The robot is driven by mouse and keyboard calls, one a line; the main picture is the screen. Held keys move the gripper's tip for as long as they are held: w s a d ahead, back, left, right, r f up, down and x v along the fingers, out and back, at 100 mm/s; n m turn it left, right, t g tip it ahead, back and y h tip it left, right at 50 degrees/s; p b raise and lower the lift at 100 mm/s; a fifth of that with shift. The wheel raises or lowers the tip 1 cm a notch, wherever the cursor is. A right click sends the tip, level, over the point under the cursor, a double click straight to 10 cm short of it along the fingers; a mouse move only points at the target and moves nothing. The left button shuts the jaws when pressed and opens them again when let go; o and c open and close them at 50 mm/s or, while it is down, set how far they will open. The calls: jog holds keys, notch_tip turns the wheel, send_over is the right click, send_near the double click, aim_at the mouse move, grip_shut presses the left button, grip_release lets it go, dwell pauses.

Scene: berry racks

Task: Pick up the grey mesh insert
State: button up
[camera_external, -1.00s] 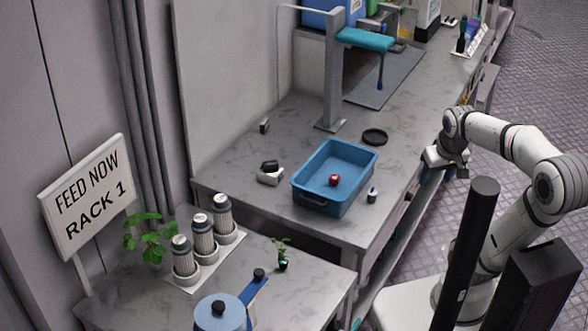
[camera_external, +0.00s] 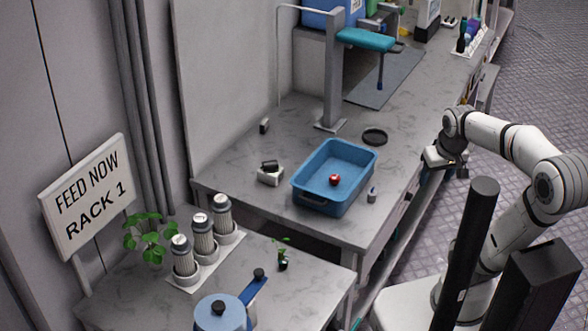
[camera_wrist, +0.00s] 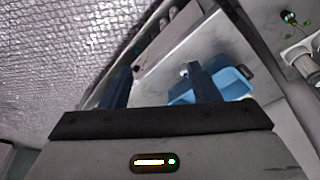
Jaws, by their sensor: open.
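Three grey ribbed cylinders with white tops stand upright in white cups on the near table: a front one (camera_external: 183,255), a middle one (camera_external: 203,236) and a back one (camera_external: 222,214). They look like the mesh inserts, but I cannot tell whether one is the grey mesh insert. Part of this group shows at the right edge of the wrist view (camera_wrist: 303,62). My gripper (camera_external: 446,162) is open and empty, far to the right of them, beyond the bench's right edge. Its two dark fingers stand apart in the wrist view (camera_wrist: 160,82).
A blue basin (camera_external: 310,196) with a red ball (camera_external: 335,180) inside stands on the bench between my gripper and the cylinders. A black disc (camera_external: 374,137), a small bottle (camera_external: 372,195) and a small plant (camera_external: 282,262) stand nearby. A sign (camera_external: 88,195) and a blue pot (camera_external: 221,314) flank the cylinders.

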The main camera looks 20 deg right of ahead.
jog(key=shift+c, duration=0.7)
jog(key=n+g+b, duration=0.3)
jog(key=n, duration=0.4)
send_over(373, 188)
jog(key=f, duration=1.4)
jog(key=shift+s+f, duration=0.2)
jog(key=shift+f, duration=0.1)
jog(key=shift+w+f+n, duration=0.15)
jog(key=shift+f+n, duration=0.15)
notch_tip(373, 188, down, 8)
jog(key=shift+w+r+p, duration=0.15)
jog(key=shift+p, duration=0.35)
